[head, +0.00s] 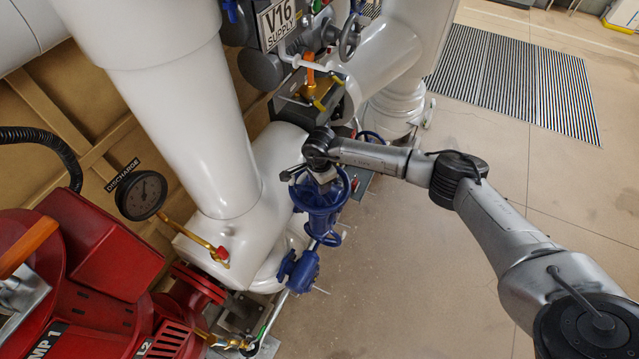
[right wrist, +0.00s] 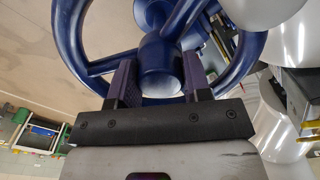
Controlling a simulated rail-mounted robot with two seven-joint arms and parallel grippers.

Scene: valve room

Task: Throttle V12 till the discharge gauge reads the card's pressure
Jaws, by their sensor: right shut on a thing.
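A blue handwheel (head: 318,194) stands on a blue valve body beside the white pipework in the head view; no V12 tag is readable on it. My right gripper (head: 325,180) is over the wheel. In the right wrist view, the two fingers of my right gripper (right wrist: 158,80) are on either side of the blue wheel hub (right wrist: 160,62), shut on it between the spokes. The round black discharge gauge (head: 142,195) is at the left under a DISCHARGE label; its reading is too small to tell. The pressure card is not seen. My left gripper is not in view.
Red pump housing (head: 90,270) fills the lower left. A thick white pipe (head: 185,120) rises left of the wheel. A V16 SUPPLY sign (head: 281,20) with other valves and handles is above. The floor at right is clear, with a striped grate (head: 515,85).

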